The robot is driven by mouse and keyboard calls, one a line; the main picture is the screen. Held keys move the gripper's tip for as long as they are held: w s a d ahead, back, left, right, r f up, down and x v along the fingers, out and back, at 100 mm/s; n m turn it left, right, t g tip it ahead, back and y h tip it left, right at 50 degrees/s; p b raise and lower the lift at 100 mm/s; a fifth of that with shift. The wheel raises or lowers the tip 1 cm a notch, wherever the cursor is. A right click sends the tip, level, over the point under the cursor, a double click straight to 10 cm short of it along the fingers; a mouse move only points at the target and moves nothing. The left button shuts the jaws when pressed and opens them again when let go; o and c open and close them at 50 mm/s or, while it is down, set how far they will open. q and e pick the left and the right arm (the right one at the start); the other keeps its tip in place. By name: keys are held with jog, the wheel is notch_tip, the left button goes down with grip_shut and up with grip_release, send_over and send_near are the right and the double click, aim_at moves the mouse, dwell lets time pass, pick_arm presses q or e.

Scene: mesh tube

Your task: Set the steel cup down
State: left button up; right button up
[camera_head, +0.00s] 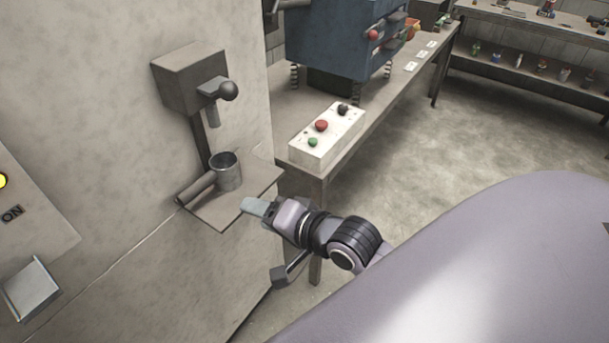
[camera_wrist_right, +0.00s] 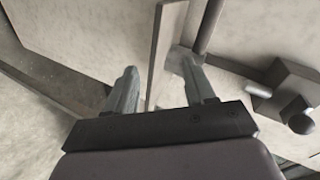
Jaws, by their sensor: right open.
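The steel cup (camera_head: 226,172) stands upright on a small grey shelf (camera_head: 222,212) that sticks out from the wall, below a dispenser head (camera_head: 190,78) with a black ball knob. My right gripper (camera_head: 252,207) is at the front right edge of the shelf, apart from the cup and a little to its lower right in the head view. In the right wrist view its two fingers (camera_wrist_right: 157,75) are spread, with the shelf's edge showing near them. I cannot clearly make out the cup in that view. My left gripper is not in view.
A white control box (camera_head: 326,138) with red, green and dark buttons sits on a workbench (camera_head: 288,105) to the right, below a blue machine (camera_head: 335,38). A metal tray (camera_head: 30,290) is on the wall panel at the left. Open floor lies at the right.

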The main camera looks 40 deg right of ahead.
jog(key=s+d+f+n+g+h, duration=0.1)
jog(key=s+f+n, duration=0.5)
jog(key=f, duration=0.3)
jog(key=s+d+f+n+g, duration=0.1)
jog(key=s+f+n, duration=0.5)
jog(key=s+f, duration=0.1)
jog(key=shift+s+f+n+g+h, duration=0.3)
jog(key=shift+f+n+h, duration=0.1)
jog(key=shift+f, duration=0.5)
jog(key=shift+w, duration=0.1)
